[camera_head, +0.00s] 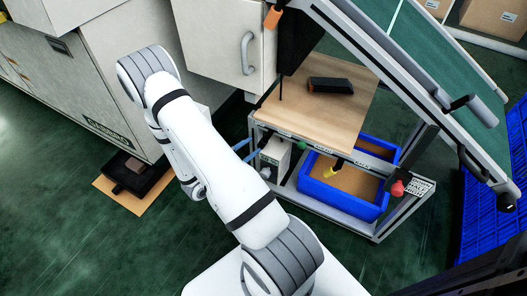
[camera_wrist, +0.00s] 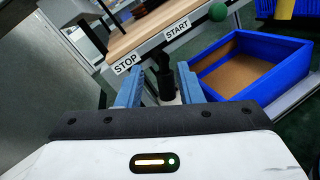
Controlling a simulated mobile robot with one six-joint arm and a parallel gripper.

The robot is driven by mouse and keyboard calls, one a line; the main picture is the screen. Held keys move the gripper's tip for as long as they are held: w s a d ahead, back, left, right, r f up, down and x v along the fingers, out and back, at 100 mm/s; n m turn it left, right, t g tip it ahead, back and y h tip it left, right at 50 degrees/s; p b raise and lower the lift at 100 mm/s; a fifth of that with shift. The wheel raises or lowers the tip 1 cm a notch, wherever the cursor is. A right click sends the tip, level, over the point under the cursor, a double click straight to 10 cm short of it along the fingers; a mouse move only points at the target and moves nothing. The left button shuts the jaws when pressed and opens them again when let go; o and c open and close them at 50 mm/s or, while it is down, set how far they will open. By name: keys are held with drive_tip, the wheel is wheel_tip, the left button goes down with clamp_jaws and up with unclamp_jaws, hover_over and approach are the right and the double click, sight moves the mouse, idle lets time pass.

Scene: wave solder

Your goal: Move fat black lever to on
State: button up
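The fat black lever (camera_wrist: 165,80) shows in the wrist view below the wooden table's front rail, near the STOP label (camera_wrist: 126,63) and START label (camera_wrist: 177,29). My gripper (camera_wrist: 158,86) has its two blue fingers apart, one on each side of the lever in the picture, with gaps between. I cannot tell whether the lever's tip is at the depth of the fingers. In the head view my gripper (camera_head: 243,150) is at the left front corner of the table; the lever cannot be made out clearly there.
A blue bin (camera_head: 344,202) sits beneath. A black object (camera_head: 330,85) lies on the wooden tabletop (camera_head: 318,125). A cabinet (camera_head: 222,40) stands behind left.

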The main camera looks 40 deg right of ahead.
sight(260, 145)
drive_tip(key=d+f+b, duration=0.1)
drive_tip(key=d, duration=0.1)
drive_tip(key=w+d+f+n+t, duration=0.1)
drive_tip(key=d+f, duration=0.1)
drive_tip(key=d, duration=0.1)
drive_tip(key=w+d+f+t+b, duration=0.1)
drive_tip(key=d, duration=0.1)
drive_tip(key=shift+d+f+n+b, duration=0.2)
drive_tip(key=shift+f+n+b, duration=0.1)
drive_tip(key=shift+b, duration=0.05)
drive_tip(key=shift+c, duration=0.5)
